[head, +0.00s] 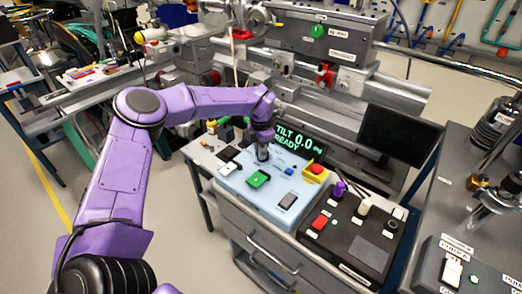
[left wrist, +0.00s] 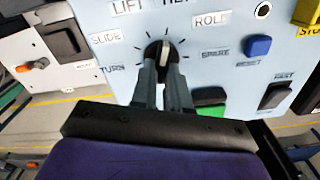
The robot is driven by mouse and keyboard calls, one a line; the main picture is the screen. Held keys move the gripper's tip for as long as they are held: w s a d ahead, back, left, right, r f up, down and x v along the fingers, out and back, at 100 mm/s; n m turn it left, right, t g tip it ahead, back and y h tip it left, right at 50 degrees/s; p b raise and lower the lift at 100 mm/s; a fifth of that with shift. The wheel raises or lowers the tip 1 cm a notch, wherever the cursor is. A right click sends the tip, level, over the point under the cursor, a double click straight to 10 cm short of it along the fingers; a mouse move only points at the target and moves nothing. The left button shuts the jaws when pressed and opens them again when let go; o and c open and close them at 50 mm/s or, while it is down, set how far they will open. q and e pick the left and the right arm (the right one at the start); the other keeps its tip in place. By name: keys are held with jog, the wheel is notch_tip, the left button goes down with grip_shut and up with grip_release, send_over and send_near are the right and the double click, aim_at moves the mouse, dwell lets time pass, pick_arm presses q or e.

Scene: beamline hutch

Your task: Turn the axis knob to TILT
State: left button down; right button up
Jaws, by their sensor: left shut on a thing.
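The axis knob (left wrist: 157,50) is a dark round knob with a white pointer line, set in a ring of tick marks on the light blue panel (head: 233,184). In the left wrist view the pointer is toward the top, slightly right, near a label cut off by the frame edge. Labels LIFT, SLIDE, TURN, ROLL and SPARE surround it. My left gripper (left wrist: 160,72) is shut on the knob; it also shows over the panel in the head view (head: 262,155). The display (head: 297,140) reads TILT 0.0 READY in green. My right gripper is out of view.
The panel also carries a green button (head: 258,179), a blue button (left wrist: 257,46), a dark rocker switch (left wrist: 274,95) and a red button on a yellow base (head: 316,170). A black control box (head: 352,240) stands to its right. A dark monitor (head: 400,136) is behind.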

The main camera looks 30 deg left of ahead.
pick_arm(q)
jog(key=shift+w+r, duration=0.1)
jog(key=shift+r, duration=0.05)
jog(key=c, duration=1.1)
grip_release()
notch_tip(320, 180, up, 10)
jog(key=shift+r+b, duration=0.25)
jog(key=shift+b, duration=0.5)
